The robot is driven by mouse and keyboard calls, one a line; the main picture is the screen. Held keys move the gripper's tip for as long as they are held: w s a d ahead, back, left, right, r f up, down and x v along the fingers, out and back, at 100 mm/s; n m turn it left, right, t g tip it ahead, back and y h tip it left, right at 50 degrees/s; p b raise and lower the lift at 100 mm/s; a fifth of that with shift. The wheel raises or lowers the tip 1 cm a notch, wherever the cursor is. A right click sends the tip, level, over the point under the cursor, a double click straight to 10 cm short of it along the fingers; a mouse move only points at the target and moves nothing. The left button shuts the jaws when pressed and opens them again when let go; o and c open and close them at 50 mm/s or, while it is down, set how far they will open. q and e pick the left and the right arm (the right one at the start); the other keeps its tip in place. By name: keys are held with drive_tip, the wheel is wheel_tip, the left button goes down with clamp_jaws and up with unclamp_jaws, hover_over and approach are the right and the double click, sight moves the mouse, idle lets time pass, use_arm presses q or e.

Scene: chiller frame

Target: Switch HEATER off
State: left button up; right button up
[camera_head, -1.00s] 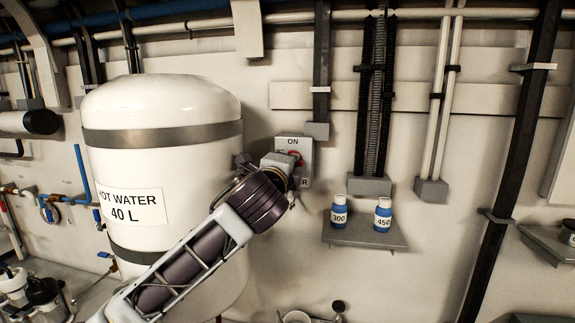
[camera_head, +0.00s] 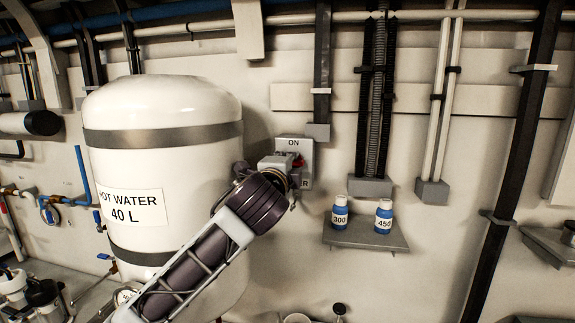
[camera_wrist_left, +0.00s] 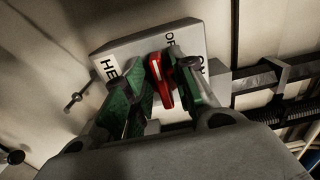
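The HEATER switch is a pale box (camera_head: 293,143) on the wall, right of the white tank, with ON at its top. In the left wrist view the box (camera_wrist_left: 190,35) shows parts of the labels HE, OF and ON. Its red knob (camera_wrist_left: 160,80) has a white line on the end towards the OF label. My right gripper is not in view.
The white hot water tank (camera_head: 165,105) stands close on the left, behind my left arm. A small wall shelf (camera_head: 365,236) with blue bottles marked 300 (camera_head: 340,218) and 450 (camera_head: 383,222) is below right of the switch. Conduits (camera_head: 375,110) run up the wall.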

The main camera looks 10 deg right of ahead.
use_arm(q)
drive_tip(key=shift+s, duration=0.2)
idle(0.3)
drive_tip(key=v, duration=1.1)
drive_tip(key=shift+s+a, duration=0.2)
drive_tip(key=shift+s, duration=0.05)
idle(0.6)
